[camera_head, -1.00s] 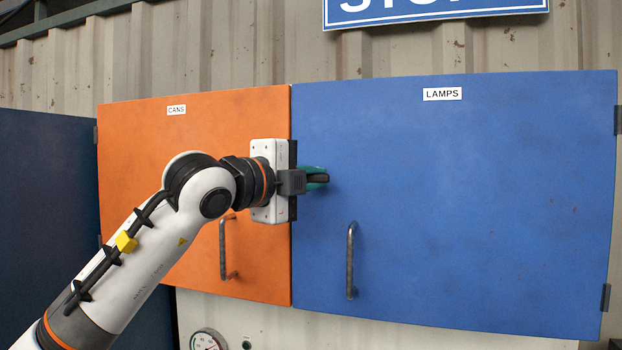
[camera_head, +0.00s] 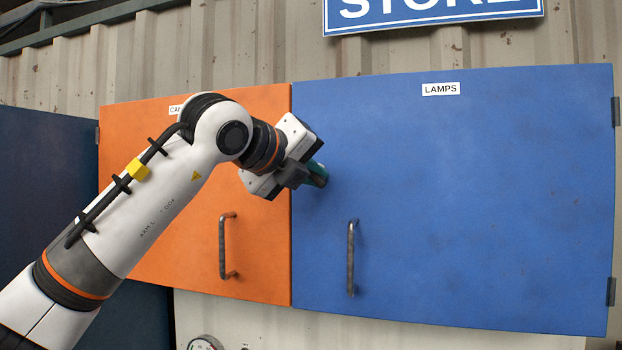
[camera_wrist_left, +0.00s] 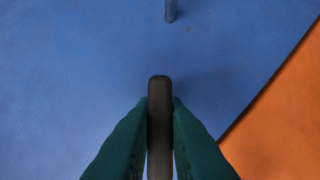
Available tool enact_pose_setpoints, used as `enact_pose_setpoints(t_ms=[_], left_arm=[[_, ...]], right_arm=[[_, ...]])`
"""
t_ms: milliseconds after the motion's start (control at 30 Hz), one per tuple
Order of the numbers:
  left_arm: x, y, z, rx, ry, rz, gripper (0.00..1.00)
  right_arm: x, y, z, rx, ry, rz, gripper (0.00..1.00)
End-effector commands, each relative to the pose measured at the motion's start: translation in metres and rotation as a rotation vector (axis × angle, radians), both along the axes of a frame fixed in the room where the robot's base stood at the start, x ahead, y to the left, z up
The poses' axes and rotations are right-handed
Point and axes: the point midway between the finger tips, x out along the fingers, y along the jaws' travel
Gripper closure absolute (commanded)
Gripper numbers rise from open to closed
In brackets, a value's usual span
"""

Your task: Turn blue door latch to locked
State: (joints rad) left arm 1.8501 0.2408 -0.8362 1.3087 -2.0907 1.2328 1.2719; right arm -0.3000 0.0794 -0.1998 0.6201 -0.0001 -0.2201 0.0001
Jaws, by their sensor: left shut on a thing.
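The blue door (camera_head: 470,190), labelled LAMPS, is closed flat beside the orange door. My left gripper (camera_head: 318,174) is at the blue door's upper left edge, with its body tilted. In the left wrist view its two green fingers (camera_wrist_left: 160,120) are shut on a dark, rounded bar, the latch (camera_wrist_left: 160,92), one finger on each side. In the head view the latch is hidden behind the gripper and fingers. Where its lock mark lies cannot be seen.
The orange door (camera_head: 190,240) has a metal handle (camera_head: 224,245). The blue door has its own handle (camera_head: 351,258) below my gripper. A gauge (camera_head: 205,343) shows at the bottom edge. The blue door's right side is clear.

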Motion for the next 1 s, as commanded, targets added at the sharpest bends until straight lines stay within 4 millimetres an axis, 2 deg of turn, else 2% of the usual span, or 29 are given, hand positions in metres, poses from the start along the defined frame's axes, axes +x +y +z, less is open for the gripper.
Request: enact_pose_setpoints(t_ms=[400, 1000], left_arm=[[0.0004, 0.0003, -0.0005, 0.349, -0.112, 0.003, 1.00], [0.0006, 0.0005, -0.0004, 0.350, -0.114, 0.001, 1.00]], right_arm=[[-0.0001, -0.0001, -0.0051, 0.000, 0.000, 0.000, 1.00], [-0.0001, -0.0002, -0.0047, 0.000, 0.000, 0.001, 1.00]])
